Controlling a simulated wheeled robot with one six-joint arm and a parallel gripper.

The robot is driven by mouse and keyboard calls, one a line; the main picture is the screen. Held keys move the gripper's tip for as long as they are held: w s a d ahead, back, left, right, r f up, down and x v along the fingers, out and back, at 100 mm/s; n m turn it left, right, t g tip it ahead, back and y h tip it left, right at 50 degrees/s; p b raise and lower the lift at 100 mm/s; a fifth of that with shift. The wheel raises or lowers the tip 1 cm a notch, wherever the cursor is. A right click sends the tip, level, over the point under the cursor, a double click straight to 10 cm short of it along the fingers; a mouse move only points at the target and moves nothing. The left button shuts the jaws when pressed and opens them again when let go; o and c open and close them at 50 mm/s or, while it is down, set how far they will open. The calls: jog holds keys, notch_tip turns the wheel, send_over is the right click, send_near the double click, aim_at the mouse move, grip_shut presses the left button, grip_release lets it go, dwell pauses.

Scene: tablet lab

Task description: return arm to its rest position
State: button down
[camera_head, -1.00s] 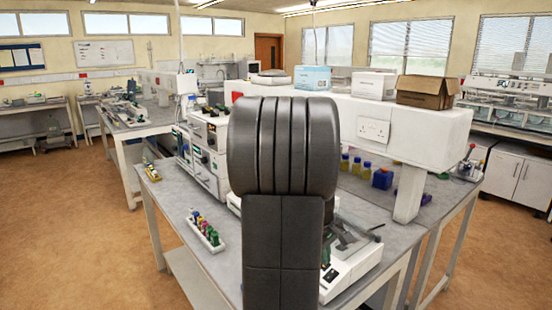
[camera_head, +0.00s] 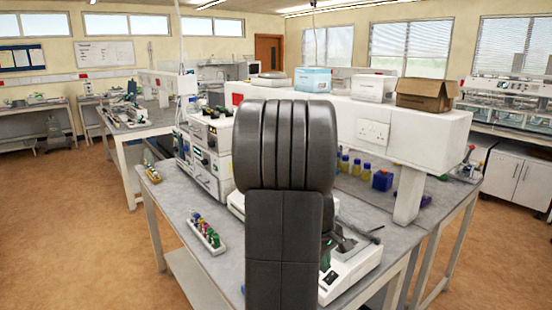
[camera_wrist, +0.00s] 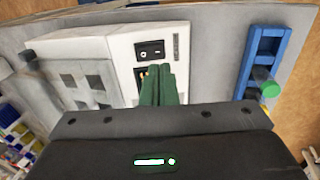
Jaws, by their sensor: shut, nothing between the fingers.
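My gripper (camera_wrist: 158,86) shows in the wrist view as two dark green fingers pressed together, with nothing between them. It is over a white machine (camera_wrist: 124,48) with a black switch; I cannot tell whether the fingertips touch it.
A rack of coloured-cap tubes (camera_head: 205,232) stands left of my arm on the bench. A white instrument (camera_head: 352,262) is to its right. A blue rack (camera_wrist: 262,60) shows in the wrist view. Open floor (camera_head: 70,220) lies left of the bench.

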jog(key=s+a+r+p, duration=0.1)
jog(key=s+a+r, duration=0.25)
jog(key=r, duration=0.55)
jog(key=x, duration=0.3)
jog(key=w+d+x, duration=0.1)
jog(key=x, duration=0.2)
jog(key=p+x, duration=0.1)
jog(key=x, duration=0.3)
jog(key=shift+w+d+r, duration=0.2)
jog(key=shift+w, duration=0.15)
jog(key=shift+w+b, duration=0.15)
jog(key=shift+b, duration=0.5)
jog(key=shift+d+r+b, duration=0.1)
jog(key=shift+b, duration=0.75)
jog(key=shift+d+r+b, duration=0.1)
jog(key=shift+b, duration=0.3)
